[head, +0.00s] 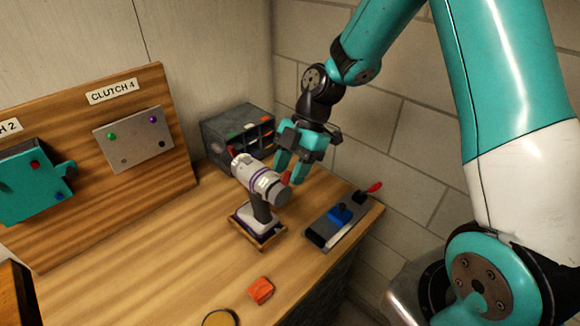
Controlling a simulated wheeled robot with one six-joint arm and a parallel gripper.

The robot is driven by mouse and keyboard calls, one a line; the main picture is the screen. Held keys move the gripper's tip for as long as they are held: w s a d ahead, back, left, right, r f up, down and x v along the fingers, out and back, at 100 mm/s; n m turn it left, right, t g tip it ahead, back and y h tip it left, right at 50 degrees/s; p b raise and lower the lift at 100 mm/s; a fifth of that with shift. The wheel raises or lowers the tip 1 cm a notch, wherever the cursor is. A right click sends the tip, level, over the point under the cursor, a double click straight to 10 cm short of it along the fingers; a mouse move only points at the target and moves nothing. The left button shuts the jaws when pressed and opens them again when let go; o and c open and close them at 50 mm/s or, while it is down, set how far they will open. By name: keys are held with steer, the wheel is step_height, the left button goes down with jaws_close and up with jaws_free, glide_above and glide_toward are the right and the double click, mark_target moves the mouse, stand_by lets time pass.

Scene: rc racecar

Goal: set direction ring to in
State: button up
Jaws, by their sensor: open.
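A grey and purple power drill (263,184) stands upright in a small wooden stand (268,238) on the workbench. Its body is tilted, with the rounded grey end toward the lower right. A purple band goes around the body. A red part (286,178) shows near the upper right of that end. Which part is the direction ring, and how it is set, I cannot tell at this size. My gripper (291,172) is open, with teal fingers pointing down just above and behind the drill's right end. Whether a finger touches the drill I cannot tell.
A dark organizer (225,127) with coloured bins stands behind the drill. A grey plate with a blue block and red lever (339,215) lies to the right. An orange block (261,290) lies in front. A wooden board with a "CLUTCH 4" label (112,91) stands at left.

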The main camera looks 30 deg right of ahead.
steer(key=b+v, duration=0.1)
steer(key=v, duration=1.6)
steer(key=shift+r, duration=0.2)
steer(key=s+a+f+m+b, duration=0.2)
steer(key=s+a+m+b, duration=0.2)
steer(key=s+a+m, duration=0.55)
steer(key=s+a+f+m+t+h+b, duration=0.1)
steer(key=s+a+f+m+b, duration=0.2)
steer(key=s, duration=0.9)
steer(key=a+f+m, duration=0.2)
steer(key=a+f, duration=0.1)
steer(key=f, duration=0.1)
steer(key=shift+s+a+t+h, duration=0.2)
steer(key=shift+t+h, duration=0.1)
steer(key=shift+t, duration=0.1)
